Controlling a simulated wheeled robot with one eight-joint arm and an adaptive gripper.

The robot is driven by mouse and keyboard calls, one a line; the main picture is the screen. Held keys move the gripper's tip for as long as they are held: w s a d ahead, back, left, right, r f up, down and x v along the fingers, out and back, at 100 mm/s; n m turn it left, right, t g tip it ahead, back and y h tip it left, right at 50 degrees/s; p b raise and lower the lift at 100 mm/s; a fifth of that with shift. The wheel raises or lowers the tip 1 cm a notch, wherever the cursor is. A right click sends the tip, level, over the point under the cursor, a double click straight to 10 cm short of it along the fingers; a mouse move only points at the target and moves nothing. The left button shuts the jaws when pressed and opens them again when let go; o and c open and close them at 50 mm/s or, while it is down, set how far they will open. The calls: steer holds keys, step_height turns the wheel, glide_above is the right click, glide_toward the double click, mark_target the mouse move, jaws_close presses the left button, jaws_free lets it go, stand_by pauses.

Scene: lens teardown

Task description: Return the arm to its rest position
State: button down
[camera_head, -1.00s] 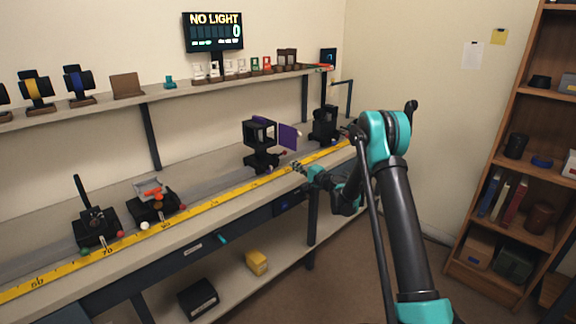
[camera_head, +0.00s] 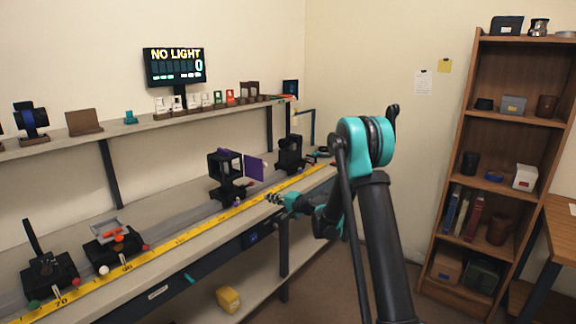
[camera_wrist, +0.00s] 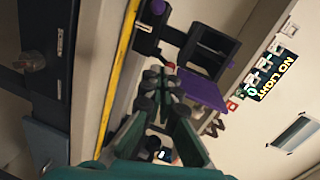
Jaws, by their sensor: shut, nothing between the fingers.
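My arm reaches from the lower right toward the bench, with its black and teal links bent. My gripper (camera_head: 275,198) is at the bench's front edge, by the yellow measuring strip (camera_head: 190,236). In the wrist view my gripper (camera_wrist: 156,84) has its fingers together with nothing held. Beyond it stands a black frame holder (camera_head: 226,178) with a purple plate (camera_head: 255,167) on its right. The holder also shows in the wrist view (camera_wrist: 207,48), close to the fingertips but with no clear contact.
Black carriages (camera_head: 48,277) stand along the bench at the left, and another black mount (camera_head: 290,155) stands farther right. A shelf (camera_head: 85,142) runs above with a "NO LIGHT" display (camera_head: 174,67). A bookcase (camera_head: 498,133) is on the right. Floor between is open.

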steer(key=s+d+r+n+g+h, duration=0.1)
steer(key=s+d+n+h, duration=0.15)
steer(key=s+d, duration=0.45)
steer(key=s+d+r+n+g+h, duration=0.1)
steer(key=s+d+g+h, duration=0.2)
steer(key=s, duration=0.8)
steer(key=s+d+f+n+h, duration=0.1)
steer(key=s+d+f+h, duration=0.3)
steer(key=s+d, duration=0.5)
steer(key=s+d+f+n+g+h, duration=0.1)
steer(key=s+d+f+h, duration=0.2)
steer(key=s+d, duration=0.7)
steer(key=s, duration=0.8)
steer(key=shift+s+d+f+h, duration=0.2)
steer(key=shift+s+f+h, duration=0.15)
steer(key=shift+s+f, duration=0.05)
